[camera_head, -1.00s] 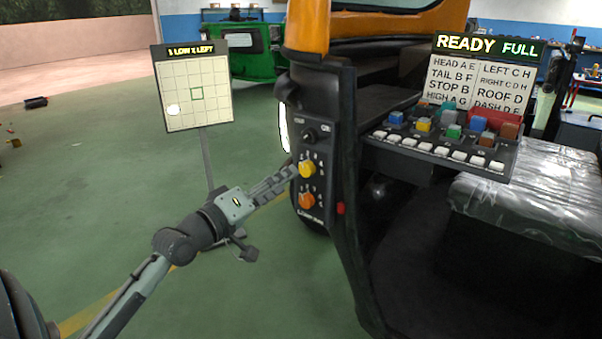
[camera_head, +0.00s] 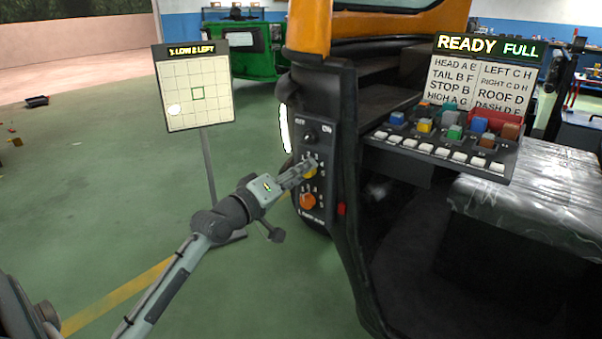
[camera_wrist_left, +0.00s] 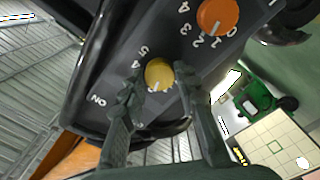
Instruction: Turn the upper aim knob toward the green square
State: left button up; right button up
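The yellow upper aim knob (camera_head: 310,174) is on the black side panel, partly hidden behind my left gripper (camera_head: 312,165). In the left wrist view the fingers of my left gripper (camera_wrist_left: 158,82) stand apart, one on each side of the yellow knob (camera_wrist_left: 159,72). I cannot tell whether they touch it. The orange lower knob (camera_head: 307,201) sits below it and also shows in the wrist view (camera_wrist_left: 217,15). On the grid board (camera_head: 216,115) a green square outline (camera_head: 197,93) is at the middle and a white light spot (camera_head: 174,110) is at the lower left. My right gripper is not in view.
A black switch (camera_head: 309,137) sits above the knobs, and a red button (camera_head: 341,209) is on the frame beside the panel. A shelf of coloured blocks and white keys (camera_head: 433,148) juts out at the right.

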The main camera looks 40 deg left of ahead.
pick_arm(q)
jog(key=c, duration=0.5)
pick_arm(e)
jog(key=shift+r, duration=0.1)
pick_arm(q)
jog(key=shift+m, duration=0.3)
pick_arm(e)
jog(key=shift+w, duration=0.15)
pick_arm(q)
jog(key=shift+m+p, duration=1.95)
jog(key=shift+m, duration=1.75)
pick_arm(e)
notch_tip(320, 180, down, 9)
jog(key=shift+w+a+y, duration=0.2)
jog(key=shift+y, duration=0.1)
pick_arm(q)
jog(key=o, duration=1.1)
jog(key=shift+o, duration=0.2)
